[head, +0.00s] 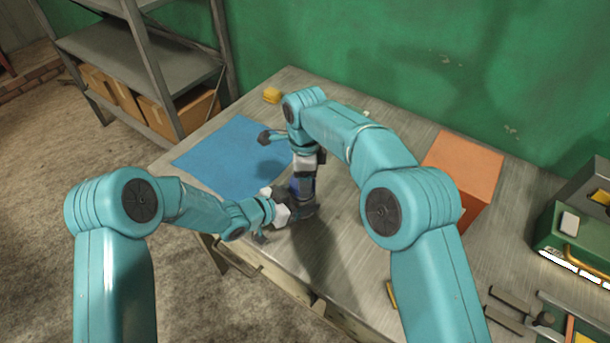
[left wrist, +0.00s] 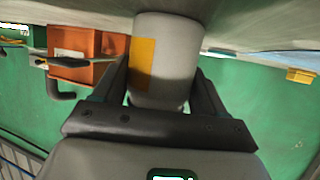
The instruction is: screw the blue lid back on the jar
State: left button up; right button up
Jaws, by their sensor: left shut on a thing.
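The jar (left wrist: 172,60) is a pale grey cylinder with a yellow label, seen close up in the left wrist view. My left gripper (left wrist: 160,95) is shut around its sides, one finger on each side. In the head view my left gripper (head: 285,213) is low over the table, and the jar is mostly hidden among the grippers. My right gripper (head: 302,194) points down right beside and above it. Its fingers are dark and crowded there, so I cannot tell whether they are open or shut. I cannot make out the blue lid clearly in either view.
A blue mat (head: 225,155) lies on the table's left part, with a yellow block (head: 271,95) at the back edge. An orange box (head: 465,165) stands right of my right arm. A green toolbox (head: 570,240) is at far right. Shelves (head: 150,65) stand behind left.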

jog(key=shift+f, duration=0.45)
pick_arm(q)
grip_shut()
pick_arm(e)
jog(key=m, duration=0.4)
jog(key=shift+s, duration=0.1)
jog(key=m, duration=0.5)
jog(key=shift+s+a+m, duration=0.1)
jog(key=shift+m, duration=0.3)
jog(key=o, duration=1)
jog(key=shift+s+a, duration=0.1)
